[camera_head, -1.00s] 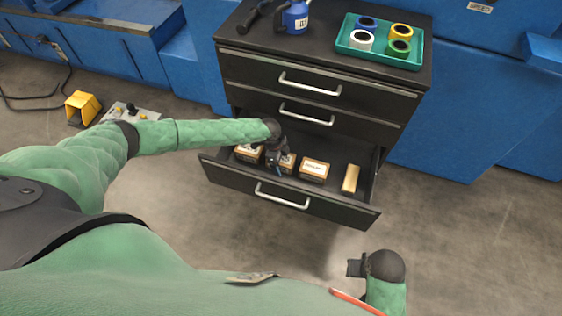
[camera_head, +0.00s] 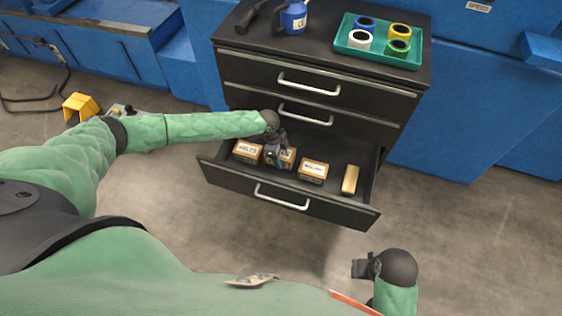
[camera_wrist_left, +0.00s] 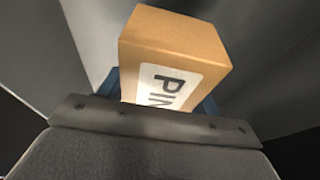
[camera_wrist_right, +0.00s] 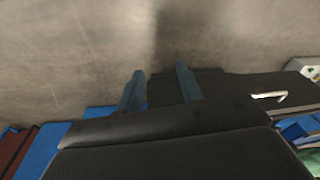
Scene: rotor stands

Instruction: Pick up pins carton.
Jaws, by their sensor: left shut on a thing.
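The pins carton (camera_head: 290,159) is a small brown box with a white label, at the open bottom drawer (camera_head: 228,177). In the left wrist view the carton (camera_wrist_left: 175,45) stands between my fingers, its label partly reading "PIN" and its lower part hidden by the gripper. My left gripper (camera_head: 276,158) is shut on it, reaching down from above. I cannot tell whether the carton is clear of the drawer floor. My right gripper (camera_head: 360,268) is held out over the floor, in front of the drawer and to its right. In the right wrist view its fingers (camera_wrist_right: 160,86) are apart and empty.
A similar labelled carton (camera_head: 248,150) is close on the left of the pins carton. Another carton (camera_head: 313,171) and a yellow block (camera_head: 350,180) lie to the right. The upper drawers (camera_head: 300,90) are shut above. A green tray (camera_head: 343,47) with several rings stands on top.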

